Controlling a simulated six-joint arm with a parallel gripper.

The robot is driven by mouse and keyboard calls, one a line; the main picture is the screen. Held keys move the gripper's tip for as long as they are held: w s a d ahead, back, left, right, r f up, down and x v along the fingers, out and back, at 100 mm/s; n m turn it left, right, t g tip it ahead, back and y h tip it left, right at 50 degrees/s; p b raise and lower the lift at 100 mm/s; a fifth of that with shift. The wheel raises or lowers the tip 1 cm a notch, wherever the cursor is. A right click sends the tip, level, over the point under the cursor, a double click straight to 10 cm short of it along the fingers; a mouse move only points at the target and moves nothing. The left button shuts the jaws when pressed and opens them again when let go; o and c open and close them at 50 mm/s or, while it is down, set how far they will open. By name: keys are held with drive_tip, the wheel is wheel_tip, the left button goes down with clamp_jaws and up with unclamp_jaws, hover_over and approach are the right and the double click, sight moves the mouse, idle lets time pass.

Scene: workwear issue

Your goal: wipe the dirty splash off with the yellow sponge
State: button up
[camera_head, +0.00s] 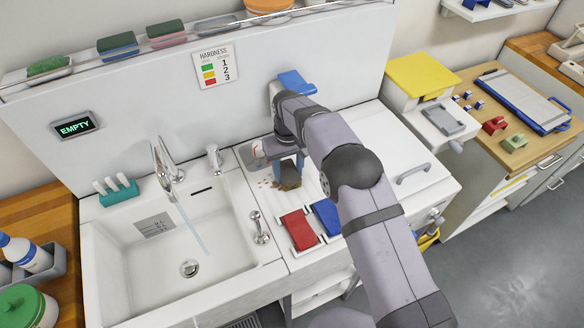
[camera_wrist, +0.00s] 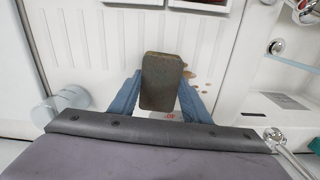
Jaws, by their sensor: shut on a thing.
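My gripper (camera_head: 290,166) is over the white worktop (camera_head: 262,201), right of the sink. Its blue fingers also show in the wrist view (camera_wrist: 160,88). They are shut on an olive-brown block (camera_wrist: 161,82), sponge-like, with a brown face; little yellow shows on it. The block also shows in the head view (camera_head: 289,178). The dirty splash is a few small brown spots (camera_wrist: 189,74) beside the block in the wrist view. Spots also show left of the block in the head view (camera_head: 268,183). Some splash may be hidden under the block. I cannot tell whether the block touches the worktop.
The sink (camera_head: 158,253) is on the left, with a tap (camera_head: 166,165) and a stream under it. A red pad (camera_head: 299,229) and a blue pad (camera_head: 326,216) lie at the worktop's front. A wall panel (camera_head: 180,110) stands close behind.

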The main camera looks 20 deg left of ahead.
sight(259, 192)
drive_tip(key=shift+s+a+f, duration=0.15)
drive_tip(key=shift+s+a, duration=3.1)
drive_tip(key=shift+s, duration=0.1)
drive_tip(key=shift+s+a+f+b, duration=0.1)
drive_tip(key=shift+b, duration=0.3)
drive_tip(key=shift+w+d, duration=3.85)
drive_tip(key=shift+d, duration=0.05)
drive_tip(key=shift+s+d+f+b, duration=0.1)
drive_tip(key=shift+s+b, duration=0.2)
drive_tip(key=shift+b, duration=0.25)
drive_tip(key=s+a, duration=0.3)
drive_tip(key=shift+r+p, duration=0.25)
drive_tip(key=shift+p, duration=0.05)
drive_tip(key=shift+s+a, duration=2.05)
drive_tip(key=shift+a, duration=0.05)
drive_tip(key=shift+w+d+p, duration=0.6)
drive_tip(key=shift+w+d, duration=2.95)
drive_tip(key=shift+w+r+p, duration=0.1)
drive_tip(key=shift+r+p, duration=0.15)
drive_tip(key=shift+p, duration=0.05)
drive_tip(key=shift+r+p, duration=0.3)
drive_tip(key=shift+r, duration=0.65)
drive_tip(key=shift+r+p, duration=1.95)
drive_tip(key=shift+r, duration=0.9)
drive_tip(key=shift+a+f, duration=0.1)
